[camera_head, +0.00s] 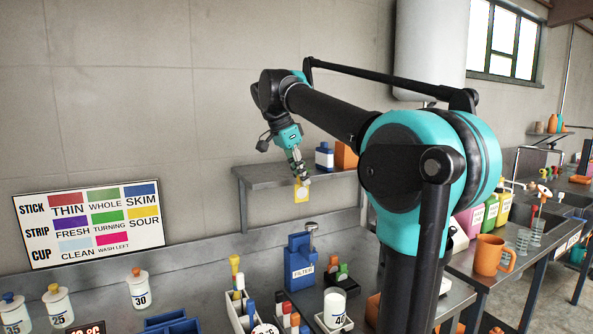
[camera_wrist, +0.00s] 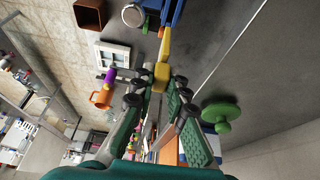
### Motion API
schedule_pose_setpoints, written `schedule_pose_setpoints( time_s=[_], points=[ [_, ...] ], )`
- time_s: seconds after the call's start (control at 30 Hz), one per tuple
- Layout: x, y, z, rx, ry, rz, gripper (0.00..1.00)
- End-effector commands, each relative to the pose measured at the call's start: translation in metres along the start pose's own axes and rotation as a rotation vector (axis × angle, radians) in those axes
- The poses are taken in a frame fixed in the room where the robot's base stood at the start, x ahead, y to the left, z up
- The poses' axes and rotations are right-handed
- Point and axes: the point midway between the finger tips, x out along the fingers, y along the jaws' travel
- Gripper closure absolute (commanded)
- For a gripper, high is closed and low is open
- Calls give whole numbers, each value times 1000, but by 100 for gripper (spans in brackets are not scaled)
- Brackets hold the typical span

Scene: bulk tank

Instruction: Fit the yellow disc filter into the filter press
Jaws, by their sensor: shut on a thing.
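In the head view my gripper (camera_head: 297,168) hangs in the air in front of the wall shelf. It is shut on the yellow disc filter (camera_head: 302,191), a yellow square piece with a pale round middle. The wrist view shows the yellow part (camera_wrist: 162,76) between the fingertips of my gripper (camera_wrist: 158,88). The filter press (camera_head: 300,265) is a blue stand labelled FILTER with a grey-topped lever, on the bench below the held filter. The filter is above the press and apart from it. A blue form (camera_wrist: 174,12) at the top of the wrist view looks like the press.
A white cup marked 40 (camera_head: 335,307) stands right of the press, with coloured knobs (camera_head: 341,271) behind it. A white rack (camera_head: 240,308) with coloured sticks is on its left. The wall shelf (camera_head: 265,176) bears a blue bottle (camera_head: 324,156) and an orange box (camera_head: 345,155).

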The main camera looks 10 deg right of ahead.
Motion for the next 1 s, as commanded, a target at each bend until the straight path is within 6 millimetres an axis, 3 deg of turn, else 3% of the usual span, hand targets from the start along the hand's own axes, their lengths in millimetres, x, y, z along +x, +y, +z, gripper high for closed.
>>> schedule_pose_setpoints(
  time_s=[0.57,1.0],
  points=[
    [2,0,2,5,2,1,100],
    [35,0,15,5,2,1,100]
  ],
)
